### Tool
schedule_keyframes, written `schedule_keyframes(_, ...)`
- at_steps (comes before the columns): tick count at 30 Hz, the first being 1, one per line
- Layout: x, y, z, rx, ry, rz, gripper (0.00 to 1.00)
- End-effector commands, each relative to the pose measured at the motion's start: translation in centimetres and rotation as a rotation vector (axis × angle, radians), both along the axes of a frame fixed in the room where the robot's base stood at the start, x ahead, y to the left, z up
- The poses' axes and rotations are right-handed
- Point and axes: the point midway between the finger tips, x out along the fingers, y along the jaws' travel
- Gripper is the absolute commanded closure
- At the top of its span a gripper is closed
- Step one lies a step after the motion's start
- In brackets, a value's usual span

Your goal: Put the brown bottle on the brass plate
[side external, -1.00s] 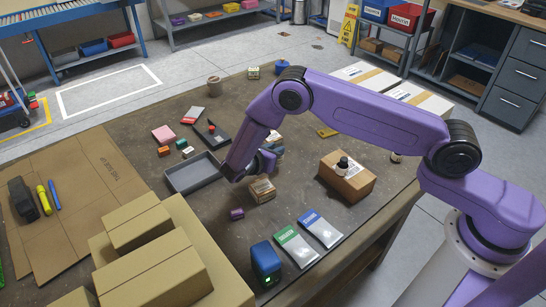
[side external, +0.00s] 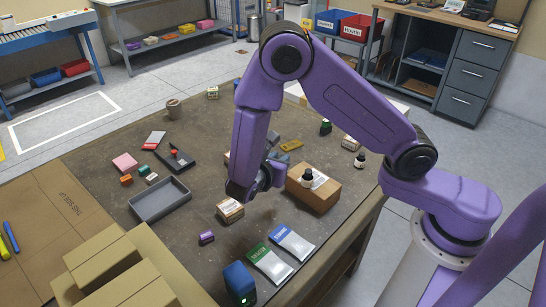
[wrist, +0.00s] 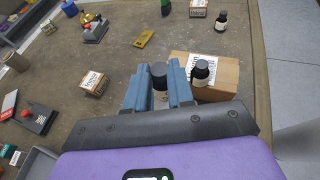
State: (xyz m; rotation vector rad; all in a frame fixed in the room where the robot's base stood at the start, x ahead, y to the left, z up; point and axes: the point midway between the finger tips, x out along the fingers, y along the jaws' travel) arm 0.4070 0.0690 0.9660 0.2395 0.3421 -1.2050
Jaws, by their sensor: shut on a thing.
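My gripper (wrist: 160,92) is shut on the brown bottle (wrist: 160,72), which shows a dark cap and part of a pale label between the blue fingers. In the side view my gripper (side external: 262,188) is above the table, left of the cardboard box, and the held bottle cannot be made out there. The brass plate (wrist: 145,38) is a flat yellow piece on the table beyond the gripper; it also shows in the side view (side external: 291,145), bare, behind the cardboard box.
A second dark bottle (wrist: 202,73) stands on the cardboard box (side external: 322,194), close right of the fingers. A third bottle (side external: 360,160) stands right of the box. A small labelled box (side external: 230,210) and a grey tray (side external: 160,200) lie left. Table around the brass plate is mostly clear.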

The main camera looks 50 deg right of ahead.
Motion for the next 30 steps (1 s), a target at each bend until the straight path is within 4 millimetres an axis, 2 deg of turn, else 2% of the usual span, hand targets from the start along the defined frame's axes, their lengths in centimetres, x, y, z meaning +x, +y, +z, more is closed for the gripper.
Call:
schedule_keyframes(5,0.9,-2.9,0.6,-0.001,0.000,0.037,1.00)
schedule_keyframes(12,2.7,-9.2,1.4,0.000,0.001,0.155,1.00)
schedule_keyframes(21,2.8,-16.0,1.7,-0.001,0.003,0.314,1.00)
schedule_keyframes(27,2.0,-18.7,1.5,0.000,0.001,0.394,1.00)
schedule_keyframes(30,1.6,-19.4,1.5,-0.001,0.000,0.419,1.00)
